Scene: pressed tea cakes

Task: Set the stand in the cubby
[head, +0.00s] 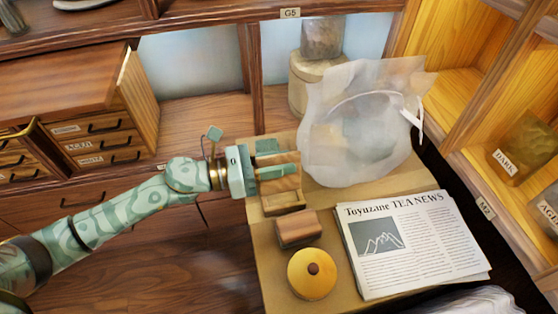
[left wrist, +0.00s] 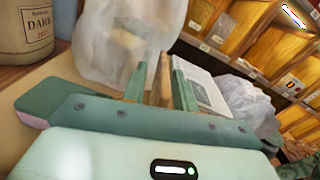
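A small brown wooden stand (head: 284,201) is upright on the tan board, left of the translucent bag. My left gripper (head: 272,160) reaches in from the left, with one green finger on each side of the stand's upper part. The stand's lower part is hidden there. Open yellow-lit cubbies (head: 472,93) line the right side; which one is meant is unclear. My right gripper is not in view.
A crumpled translucent bag (head: 350,130) stands close right of the stand, before a canister (head: 298,95). A brown block (head: 298,228), a yellow round lidded thing (head: 312,273) and a newspaper (head: 408,243) lie nearer. Drawers (head: 95,145) are at left. A cubby holds a "DARK" packet (head: 527,148).

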